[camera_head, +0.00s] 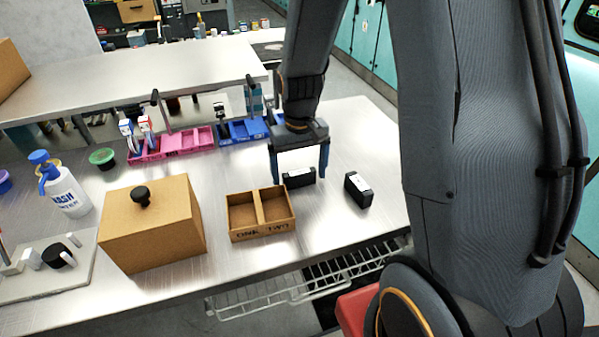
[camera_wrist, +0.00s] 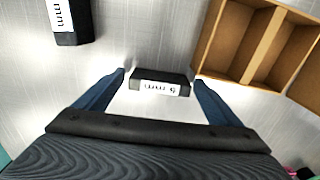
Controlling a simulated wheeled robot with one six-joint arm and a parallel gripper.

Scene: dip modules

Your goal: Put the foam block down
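A plain white block, which I take as the foam block (camera_head: 297,159), fills the space between the two blue fingers of my gripper (camera_head: 299,175). The white block (camera_wrist: 163,107) also shows in the wrist view, bordered by a finger on each side. My gripper (camera_wrist: 160,80) appears shut on it. A dark block labelled "6 mm" (camera_wrist: 158,76) shows at the fingertips, with narrow gaps to both fingers. I cannot tell whether it touches the white block. The white block's underside is hidden, and its height above the table is unclear.
A second dark labelled block (camera_head: 357,190) lies to the right. A cardboard tray (camera_head: 262,231) marked ONE and TWO stands left, its compartments empty. A brown box (camera_head: 152,222) with a black knob stands farther left. Pink (camera_head: 188,142) and blue bins (camera_head: 246,131) stand behind.

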